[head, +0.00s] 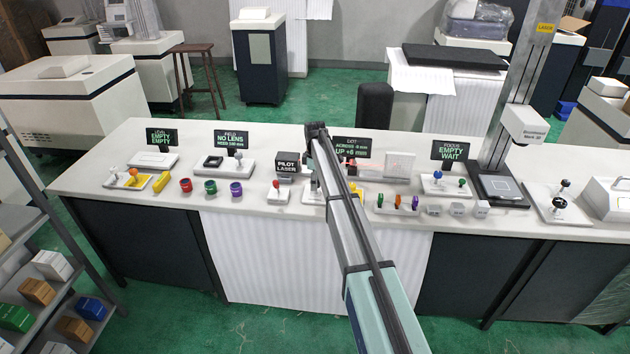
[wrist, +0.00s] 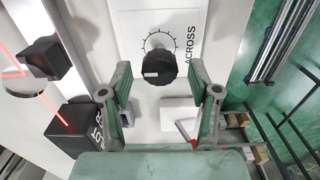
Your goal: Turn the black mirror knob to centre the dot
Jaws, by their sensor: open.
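The black knob (wrist: 160,66) sits on a white plate marked ACROSS, with a ring of tick marks around it and a white mark on its face. My gripper (wrist: 160,68) is open, with one fingertip on each side of the knob and a visible gap on both sides. In the head view my arm hides the knob and most of the gripper. A dark screen (head: 352,148) reads ACROSS -6 mm and UP +6 mm, partly covered by my arm. A white gridded card (head: 399,164) stands to its right. The dot itself cannot be made out.
The pilot laser box (head: 287,167) stands left of my arm. In the wrist view, a dark block (wrist: 45,58) has a red beam meeting it. A red-tipped lever (wrist: 188,137) is near my right finger. Coloured pots and small levers line the bench (head: 115,180).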

